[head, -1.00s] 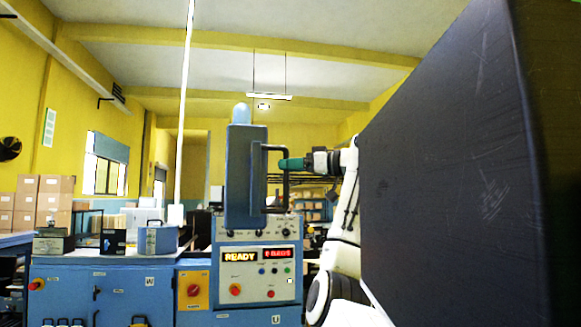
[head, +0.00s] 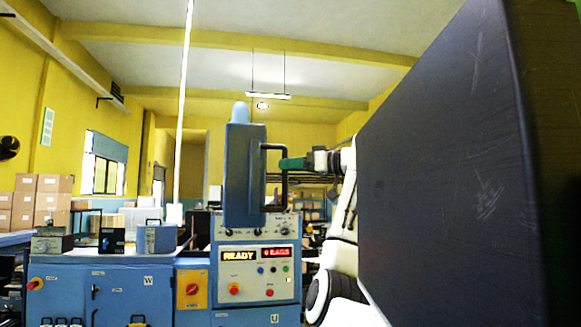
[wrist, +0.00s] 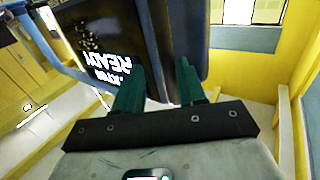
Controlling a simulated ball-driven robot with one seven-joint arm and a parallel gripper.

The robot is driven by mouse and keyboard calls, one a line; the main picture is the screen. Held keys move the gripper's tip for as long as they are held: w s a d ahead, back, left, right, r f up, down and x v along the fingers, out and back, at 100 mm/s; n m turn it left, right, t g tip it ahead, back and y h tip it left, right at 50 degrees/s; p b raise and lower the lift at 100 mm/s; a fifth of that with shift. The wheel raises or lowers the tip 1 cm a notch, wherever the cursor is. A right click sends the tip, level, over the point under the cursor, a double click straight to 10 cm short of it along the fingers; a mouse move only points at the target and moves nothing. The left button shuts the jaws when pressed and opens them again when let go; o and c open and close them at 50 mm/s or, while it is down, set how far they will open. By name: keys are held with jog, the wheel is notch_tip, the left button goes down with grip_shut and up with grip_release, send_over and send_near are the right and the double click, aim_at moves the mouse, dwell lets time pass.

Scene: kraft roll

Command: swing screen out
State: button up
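The screen (head: 245,175) is a blue upright box above the machine's control panel in the head view. A dark bracket-shaped handle (head: 286,194) sticks out from its right side. My gripper (head: 291,163) reaches in from the right, its green fingers level with the handle's upper part. In the wrist view, the screen's dark face (wrist: 97,30) shows READY upside down. The two green fingers of my gripper (wrist: 160,88) stand apart near the screen's edge. I cannot tell whether they touch the handle.
The panel below the screen has a lit READY display (head: 238,255) and several knobs. Boxes and a blue canister (head: 155,238) stand on the bench to the left. A large dark panel (head: 450,180) fills the right of the head view. Cartons (head: 45,200) are stacked far left.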

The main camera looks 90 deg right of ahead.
jog(key=b+v, duration=0.2)
jog(key=v, duration=0.8)
jog(key=shift+s, duration=0.15)
